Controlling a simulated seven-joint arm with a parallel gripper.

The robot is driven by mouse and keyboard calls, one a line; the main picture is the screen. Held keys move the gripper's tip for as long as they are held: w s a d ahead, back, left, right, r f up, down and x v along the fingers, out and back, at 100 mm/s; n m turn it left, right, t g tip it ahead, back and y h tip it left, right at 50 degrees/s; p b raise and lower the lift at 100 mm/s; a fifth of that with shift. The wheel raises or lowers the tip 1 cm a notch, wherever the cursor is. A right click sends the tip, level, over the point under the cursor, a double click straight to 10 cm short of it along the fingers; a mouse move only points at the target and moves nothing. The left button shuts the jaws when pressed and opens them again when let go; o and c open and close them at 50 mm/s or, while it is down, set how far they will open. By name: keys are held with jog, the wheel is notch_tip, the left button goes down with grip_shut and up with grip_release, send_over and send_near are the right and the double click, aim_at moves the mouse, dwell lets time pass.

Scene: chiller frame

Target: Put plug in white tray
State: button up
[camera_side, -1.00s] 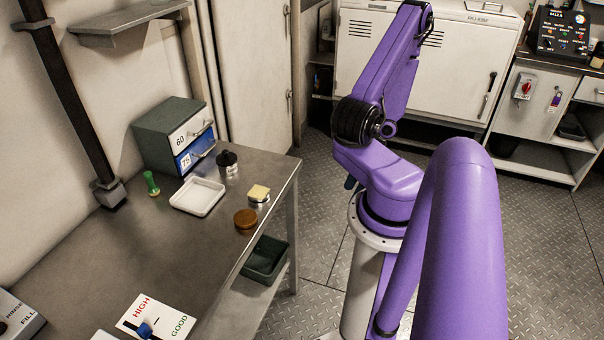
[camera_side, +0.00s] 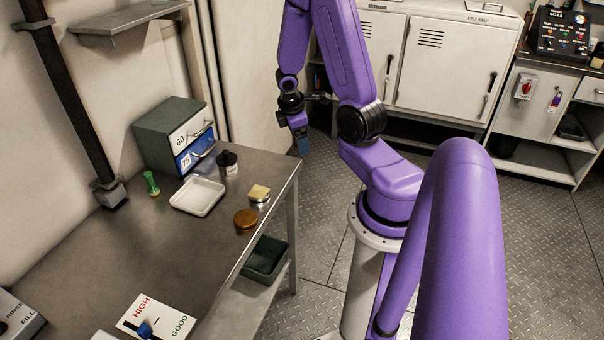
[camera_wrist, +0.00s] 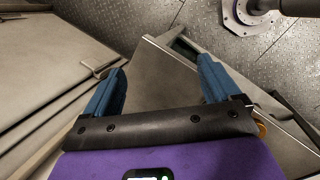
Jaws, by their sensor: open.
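No thing in view is clearly a plug; a green, waisted, stopper-like piece (camera_side: 151,183) stands on the metal bench left of the tray, and it may be the plug. The white tray (camera_side: 197,196) lies on the bench in front of the drawer box and looks empty. My gripper (camera_side: 302,142) is in the air beyond the far right corner of the bench, to the right of and away from the tray. In the wrist view its two blue fingers (camera_wrist: 160,88) are wide apart with nothing between them. The tray and green piece are not recognizable there.
A dark canister (camera_side: 227,167), a yellow-topped metal piece (camera_side: 258,194) and a brown round lid (camera_side: 246,219) stand right of the tray. The drawer box (camera_side: 172,135) rises behind it. A shelf (camera_side: 128,20) overhangs. The bench's middle (camera_side: 120,245) is clear.

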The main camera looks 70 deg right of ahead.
jog(key=w+a+r+n+t, duration=0.1)
jog(key=w+a+r, duration=0.1)
jog(key=a, duration=0.3)
jog(key=w+a+r, duration=0.2)
jog(key=a+r, duration=0.1)
jog(key=a, duration=0.2)
jog(key=s+a+r+n+y, duration=0.1)
jog(key=s+a+r, duration=0.1)
jog(key=a, duration=0.5)
jog(key=s+a+r+n+t+y, duration=0.1)
jog(key=s+a+r, duration=0.2)
jog(key=s+a, duration=0.2)
jog(key=a, duration=0.3)
jog(key=shift+o, duration=0.3)
jog(key=s+a+r+n+g+y, duration=0.1)
jog(key=s+a, duration=0.4)
jog(key=s, duration=0.5)
jog(key=shift+a+r+n+g+y, duration=0.3)
jog(key=shift+r+n+y, duration=0.15)
jog(key=shift+r, duration=0.5)
jog(key=shift+w, duration=0.1)
